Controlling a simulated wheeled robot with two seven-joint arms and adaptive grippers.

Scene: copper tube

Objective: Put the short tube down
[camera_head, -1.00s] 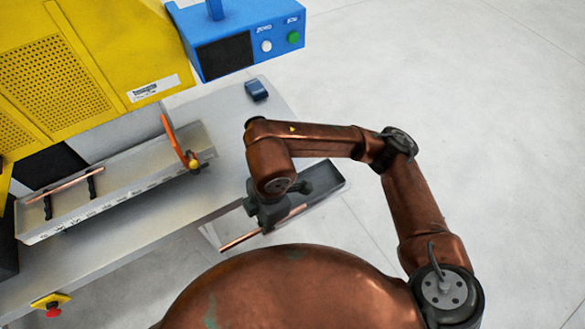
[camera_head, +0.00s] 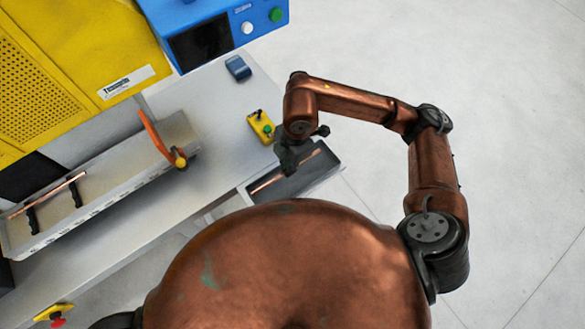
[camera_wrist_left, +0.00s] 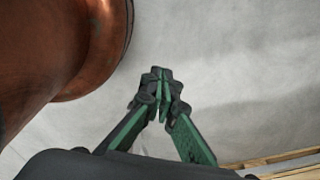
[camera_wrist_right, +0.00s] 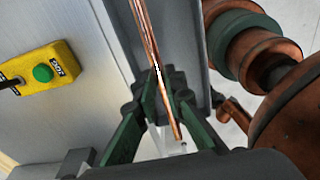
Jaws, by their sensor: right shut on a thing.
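My right gripper (camera_head: 288,163) is over the narrow grey tray (camera_head: 325,167) at the table's right edge. It is shut on the short tube (camera_wrist_right: 148,40), a thin copper tube, whose two ends show on either side of the gripper in the head view (camera_head: 265,185). In the right wrist view the tube passes between the fingertips (camera_wrist_right: 162,92) and lines up lengthwise with the tray. I cannot tell whether it touches the tray floor. My left gripper (camera_wrist_left: 163,82) is shut and empty above the floor in the left wrist view.
Another copper tube (camera_head: 60,189) rests on black supports in the long fixture (camera_head: 110,185) at left, with an orange lever (camera_head: 156,137). A yellow button box (camera_head: 261,127) stands close beside my right gripper. A blue control box (camera_head: 215,30) and yellow machine (camera_head: 70,60) are behind.

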